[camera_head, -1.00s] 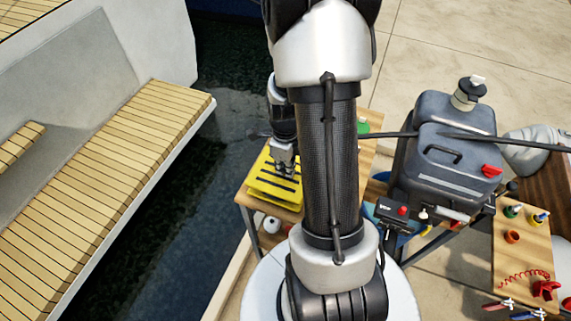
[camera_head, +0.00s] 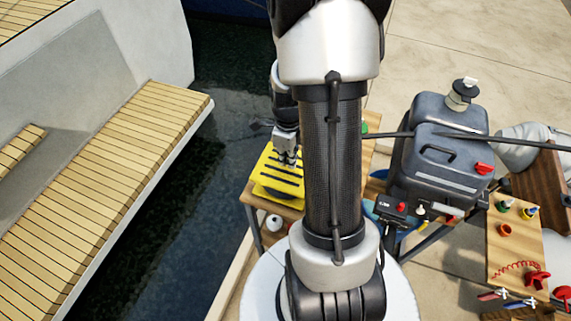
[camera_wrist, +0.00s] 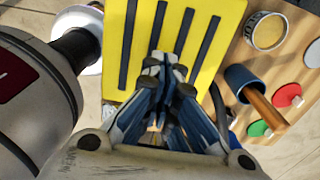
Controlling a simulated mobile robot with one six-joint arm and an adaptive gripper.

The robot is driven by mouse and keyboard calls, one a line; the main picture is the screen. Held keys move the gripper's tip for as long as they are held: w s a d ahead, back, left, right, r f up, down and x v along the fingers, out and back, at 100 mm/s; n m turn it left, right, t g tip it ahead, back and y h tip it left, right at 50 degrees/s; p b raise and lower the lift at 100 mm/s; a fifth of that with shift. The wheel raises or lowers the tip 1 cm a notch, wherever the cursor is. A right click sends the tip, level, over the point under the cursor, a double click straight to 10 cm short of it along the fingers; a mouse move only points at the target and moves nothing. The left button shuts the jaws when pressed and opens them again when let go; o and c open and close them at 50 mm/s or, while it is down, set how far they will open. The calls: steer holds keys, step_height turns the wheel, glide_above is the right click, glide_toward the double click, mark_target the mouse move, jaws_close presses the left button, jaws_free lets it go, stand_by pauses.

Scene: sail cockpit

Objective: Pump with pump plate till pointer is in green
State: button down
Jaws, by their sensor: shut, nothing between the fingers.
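The yellow pump plate (camera_head: 272,184) with black strips lies on the small wooden table left of my arm. It fills the upper middle of the wrist view (camera_wrist: 118,70). My gripper (camera_head: 289,163) is over the plate's far part, fingers pointing down. In the wrist view my gripper (camera_wrist: 172,70) is shut and empty, with its fingertips in front of the plate. I cannot tell whether they touch it. No pointer or green zone can be made out.
A large grey jerrycan (camera_head: 440,165) stands right of my arm. A wooden board (camera_head: 515,245) with small coloured parts is at the far right. In the wrist view, a dark blue cup with a wooden handle (camera_wrist: 262,108) stands beside the plate. Water and a boat bench (camera_head: 115,190) lie left.

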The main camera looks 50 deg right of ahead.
step_height(320, 180, up, 7)
steer(key=p, duration=0.1)
steer(key=shift+d+f+p, duration=0.15)
steer(key=shift+d+p, duration=0.05)
steer(key=shift+p, duration=0.2)
stand_by(0.6)
